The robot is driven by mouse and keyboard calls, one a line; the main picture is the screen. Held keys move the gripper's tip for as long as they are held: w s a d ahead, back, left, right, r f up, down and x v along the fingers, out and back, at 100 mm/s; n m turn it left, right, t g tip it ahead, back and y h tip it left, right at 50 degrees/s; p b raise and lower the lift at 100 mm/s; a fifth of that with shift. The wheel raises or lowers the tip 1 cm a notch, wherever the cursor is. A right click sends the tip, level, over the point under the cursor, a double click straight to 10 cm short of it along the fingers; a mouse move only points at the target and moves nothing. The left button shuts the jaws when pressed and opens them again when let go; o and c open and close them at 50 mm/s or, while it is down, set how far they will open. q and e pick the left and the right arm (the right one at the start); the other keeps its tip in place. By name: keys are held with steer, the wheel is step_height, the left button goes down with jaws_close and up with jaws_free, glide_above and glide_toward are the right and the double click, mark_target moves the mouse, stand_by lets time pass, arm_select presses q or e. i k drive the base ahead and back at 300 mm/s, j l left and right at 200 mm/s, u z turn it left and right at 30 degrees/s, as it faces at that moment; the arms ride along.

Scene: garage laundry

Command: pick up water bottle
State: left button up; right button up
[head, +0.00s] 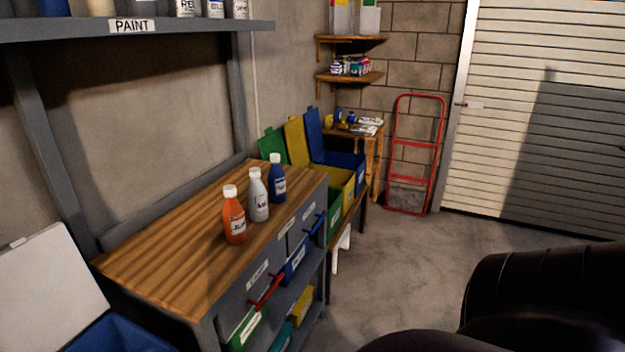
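Three upright bottles with white caps and labels stand in a row on the wooden top of a workbench (165,268). The nearest is an orange bottle (234,222), the middle one is a white bottle (258,200), and the farthest is a blue bottle (278,183). The labels are too small to read, so I cannot tell which one is the water bottle. Neither of my grippers shows in the head view.
A dark, glossy bulky object (550,300) fills the lower right. A blue bin (120,335) with a raised white lid is at lower left. Coloured bins (342,185) and a red hand truck (415,150) stand beyond the bench. The concrete floor (400,260) right of it is clear.

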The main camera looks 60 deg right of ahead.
mark_target(276, 176)
steer(key=z, duration=1.55)
steer(key=u, duration=1.05)
steer(key=l+u, duration=0.35)
steer(key=u, duration=0.15)
steer(key=l+u, duration=0.35)
steer(key=u, duration=0.15)
steer(key=l+u, duration=0.3)
steer(key=k+l+u, duration=0.25)
steer(key=l, duration=0.25)
steer(key=k+l+u, duration=0.1)
steer(key=l, duration=0.2)
steer(key=k+l+u, duration=0.1)
steer(key=l, duration=0.15)
steer(key=k+l, duration=0.1)
steer(key=l, duration=0.2)
steer(key=i+u, duration=0.05)
